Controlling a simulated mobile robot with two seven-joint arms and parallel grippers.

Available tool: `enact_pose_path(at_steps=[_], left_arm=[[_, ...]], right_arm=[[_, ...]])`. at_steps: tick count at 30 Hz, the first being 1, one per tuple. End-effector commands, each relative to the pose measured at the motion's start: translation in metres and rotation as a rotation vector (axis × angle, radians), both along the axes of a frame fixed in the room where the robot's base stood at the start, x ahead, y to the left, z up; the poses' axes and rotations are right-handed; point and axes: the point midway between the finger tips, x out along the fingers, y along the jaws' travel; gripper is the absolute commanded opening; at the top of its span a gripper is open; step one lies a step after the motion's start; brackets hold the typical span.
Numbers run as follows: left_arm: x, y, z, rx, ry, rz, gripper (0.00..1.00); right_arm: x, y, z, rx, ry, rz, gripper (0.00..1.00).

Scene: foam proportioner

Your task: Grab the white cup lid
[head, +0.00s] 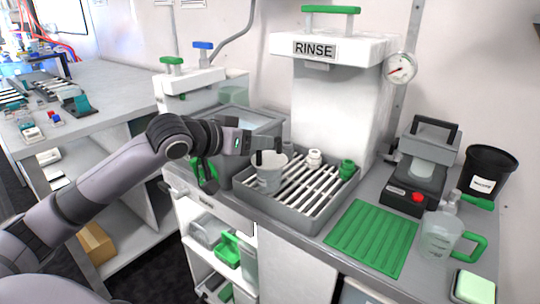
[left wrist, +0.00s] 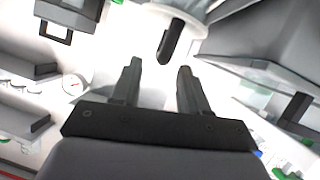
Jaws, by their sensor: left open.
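A whitish cup (head: 271,179) stands upright on the slatted drain rack (head: 318,203), near its left end. A pale round top shows on the cup, but I cannot tell clearly whether it is a separate lid. In the left wrist view a white round body (left wrist: 180,8) with a black handle-like part (left wrist: 169,42) lies just beyond the fingertips. My left gripper (head: 262,143) is right at the cup's upper left, its jaws apart. In the left wrist view its two fingers (left wrist: 159,66) have nothing between them. My right gripper does not show.
A small white fitting (head: 314,158) and a green one (head: 347,169) stand on the rack. The RINSE unit (head: 335,100) rises behind it, a grey basin (head: 228,150) is left. A green mat (head: 371,238) and a green-handled jug (head: 441,238) are right.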

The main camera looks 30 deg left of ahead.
Motion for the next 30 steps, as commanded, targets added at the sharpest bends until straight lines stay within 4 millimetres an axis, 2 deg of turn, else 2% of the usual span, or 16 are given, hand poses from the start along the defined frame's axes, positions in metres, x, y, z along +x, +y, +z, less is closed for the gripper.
enact_pose_path(at_steps=[9, 18, 19, 21, 23, 30], left_arm=[[0.035, -0.007, -0.016, -0.002, -0.001, 0.000, 0.44], [0.039, -0.008, -0.018, 0.001, -0.001, 0.000, 0.44], [0.039, -0.008, -0.018, 0.001, -0.001, 0.000, 0.41], [0.039, -0.008, -0.018, 0.001, 0.000, 0.000, 0.18], [0.039, -0.008, -0.018, 0.001, 0.000, 0.000, 0.00], [0.039, -0.008, -0.018, 0.002, -0.001, -0.001, 0.00]], right_arm=[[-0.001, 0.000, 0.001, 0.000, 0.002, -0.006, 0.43], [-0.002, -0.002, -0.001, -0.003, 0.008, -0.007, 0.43], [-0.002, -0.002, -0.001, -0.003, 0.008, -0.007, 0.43], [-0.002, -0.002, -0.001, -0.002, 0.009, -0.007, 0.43], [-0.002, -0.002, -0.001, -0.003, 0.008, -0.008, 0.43], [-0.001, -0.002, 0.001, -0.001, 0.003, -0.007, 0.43]])
